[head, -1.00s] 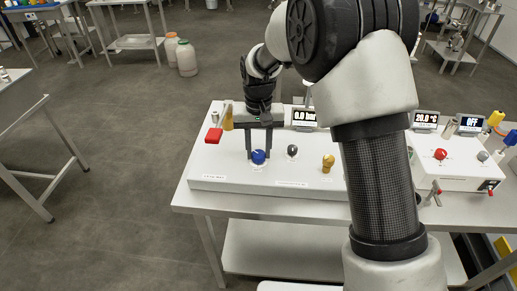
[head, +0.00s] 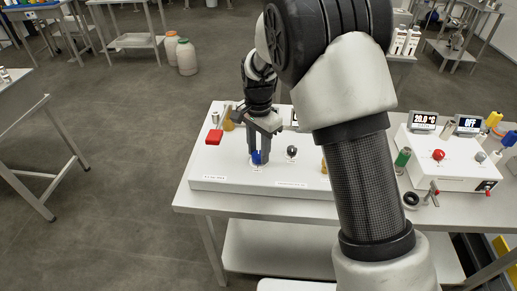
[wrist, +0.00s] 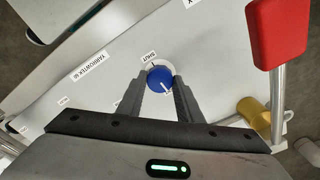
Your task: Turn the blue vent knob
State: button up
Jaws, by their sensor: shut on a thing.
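The blue vent knob (head: 256,158) sits on the sloped front of the white panel box (head: 230,184). In the wrist view the round blue knob (wrist: 160,78) shows a white pointer line and a label reading "SHUT" beside its rim. The pointer is angled away from that label, toward the lower right. My gripper (head: 258,160) is over the knob, its two fingers on either side of it. In the wrist view the fingers (wrist: 162,84) are shut on the knob's sides. Part of the knob is hidden by the fingers in the head view.
A red-handled lever (head: 214,137) stands left of my gripper, close to it in the wrist view (wrist: 277,32). A dark knob (head: 291,151) is just right of the blue one. My arm hides much of the panel's right side. A second white box (head: 455,165) stands further right.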

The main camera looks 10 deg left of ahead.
aim_at(258, 154)
jog(key=shift+m, duration=0.6)
jog(key=o, duration=1)
jog(key=shift+o, duration=0.2)
notch_tip(258, 154, up, 18)
jog(key=shift+f+p, duration=0.25)
jog(key=shift+p, duration=0.15)
